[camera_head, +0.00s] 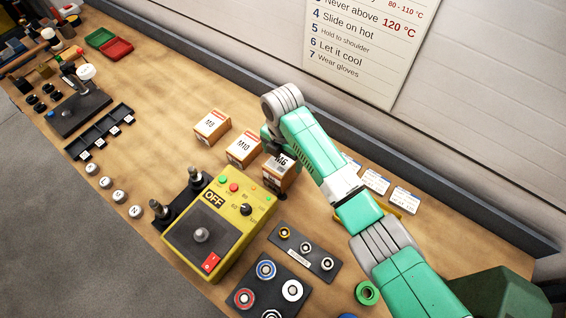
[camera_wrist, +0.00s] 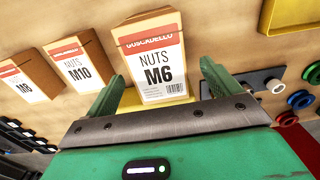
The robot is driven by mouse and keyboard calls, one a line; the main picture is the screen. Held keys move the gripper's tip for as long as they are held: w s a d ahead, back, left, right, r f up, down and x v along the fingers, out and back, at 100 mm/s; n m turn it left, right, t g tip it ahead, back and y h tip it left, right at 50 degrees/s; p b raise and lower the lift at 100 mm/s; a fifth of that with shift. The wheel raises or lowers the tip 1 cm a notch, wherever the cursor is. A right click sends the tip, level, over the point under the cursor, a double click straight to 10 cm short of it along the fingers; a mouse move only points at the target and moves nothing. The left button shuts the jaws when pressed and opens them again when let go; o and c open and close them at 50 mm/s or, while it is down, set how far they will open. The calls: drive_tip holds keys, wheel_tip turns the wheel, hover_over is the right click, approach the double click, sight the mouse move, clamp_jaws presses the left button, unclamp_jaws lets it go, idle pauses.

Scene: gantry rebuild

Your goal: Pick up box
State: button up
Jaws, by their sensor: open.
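Three small brown and white boxes of nuts stand in a row on the wooden bench. The M6 box (camera_head: 279,175) is the nearest to my arm, and the M10 box (camera_head: 243,149) and M8 box (camera_head: 212,126) stand to its left. In the wrist view the M6 box (camera_wrist: 154,62) has its label facing the camera and shows between the two green fingers of my gripper (camera_wrist: 164,82). The fingers are apart, with a gap visible on each side of the box. In the head view my gripper (camera_head: 273,143) is at the M6 box and partly covers it.
A yellow control box (camera_head: 218,225) with a lever stands in front of the boxes. A dark plate with coloured rings (camera_head: 267,288) and a small strip of knobs (camera_head: 304,249) lie nearby. White cards (camera_head: 376,182) lie behind my arm.

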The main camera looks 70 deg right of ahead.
sight(283, 159)
drive_tip(key=f, duration=0.4)
drive_tip(key=shift+d+f, duration=0.15)
drive_tip(key=shift+d, duration=0.1)
drive_tip(key=shift+c, duration=0.4)
drive_tip(key=c, duration=1.3)
drive_tip(key=shift+r, duration=0.2)
